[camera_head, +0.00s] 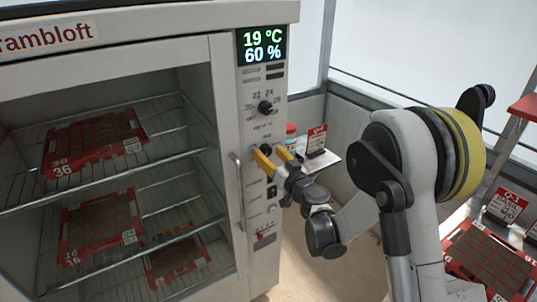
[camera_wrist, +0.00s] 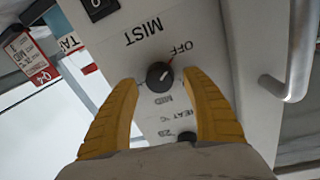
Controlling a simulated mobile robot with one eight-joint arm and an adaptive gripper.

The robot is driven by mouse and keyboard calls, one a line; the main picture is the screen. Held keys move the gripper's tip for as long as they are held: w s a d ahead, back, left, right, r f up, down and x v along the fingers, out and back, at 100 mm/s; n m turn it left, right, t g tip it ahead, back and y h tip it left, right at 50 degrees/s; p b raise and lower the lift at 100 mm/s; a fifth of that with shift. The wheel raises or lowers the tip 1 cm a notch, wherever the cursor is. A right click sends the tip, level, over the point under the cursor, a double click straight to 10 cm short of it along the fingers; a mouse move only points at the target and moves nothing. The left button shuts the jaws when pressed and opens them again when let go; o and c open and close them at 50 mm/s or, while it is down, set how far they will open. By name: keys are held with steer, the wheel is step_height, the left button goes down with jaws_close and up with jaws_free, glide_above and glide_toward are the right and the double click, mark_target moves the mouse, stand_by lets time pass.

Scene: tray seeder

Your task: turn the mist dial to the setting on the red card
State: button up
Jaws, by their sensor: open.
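The mist dial (camera_wrist: 160,75) is a round black knob on the grey panel, under upside-down "MIST" lettering in the wrist view. Its pale pointer mark slants up right toward a red tick by "OFF"; "MID" is printed on the other side. In the head view the dial (camera_head: 265,149) is partly hidden by my gripper (camera_head: 271,156). My gripper (camera_wrist: 162,84) is open, with one yellow finger on each side of the dial; I cannot tell whether they touch it. A red-topped card marked Q-4 (camera_head: 317,138) stands right of the cabinet, its small print unreadable; it also shows in the wrist view (camera_wrist: 28,57).
The cabinet door handle (camera_head: 237,190) runs left of the panel. A temperature dial (camera_head: 265,107) sits above, below a display (camera_head: 262,46) reading 19 °C, 60 %. Red trays (camera_head: 95,143) lie on the racks. A Q-1 BASIL card (camera_head: 502,206) stands far right.

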steer(key=shift+w, duration=0.1)
steer(key=c, duration=1.2)
